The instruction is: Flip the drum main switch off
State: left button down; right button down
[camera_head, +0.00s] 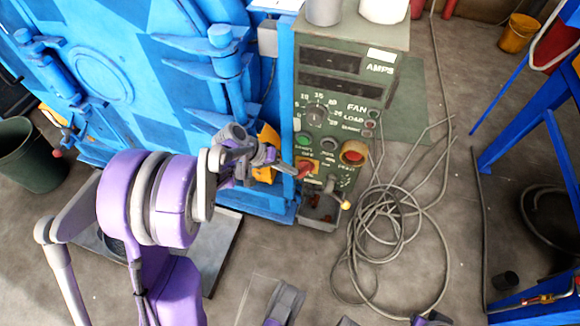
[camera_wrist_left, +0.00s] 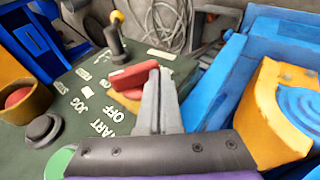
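The main switch is a red handle (camera_head: 304,168) low on the left of the green control panel (camera_head: 325,145). In the left wrist view the red handle (camera_wrist_left: 128,79) lies beside the OFF lettering. My left gripper (camera_head: 287,168) reaches in from the left at the handle's height. In the wrist view its grey fingers (camera_wrist_left: 156,88) look pressed together, with nothing seen between them. Their tips overlap the handle's right end; I cannot tell whether they touch it.
A blue machine (camera_head: 140,65) with a yellow part (camera_head: 267,143) stands just left of the panel. A red button (camera_head: 354,153) and a yellow-tipped lever (camera_head: 345,204) are close to the switch. Loose cable (camera_head: 385,235) lies on the floor at right.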

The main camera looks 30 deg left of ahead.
pick_arm(q)
jog(key=shift+d+f, duration=0.1)
jog(key=shift+f, duration=0.8)
jog(key=shift+d+f, duration=0.1)
jog(key=shift+f, duration=0.15)
dwell(1.3)
jog(key=p+v, duration=0.3)
jog(key=v, duration=0.7)
jog(key=shift+r, duration=0.35)
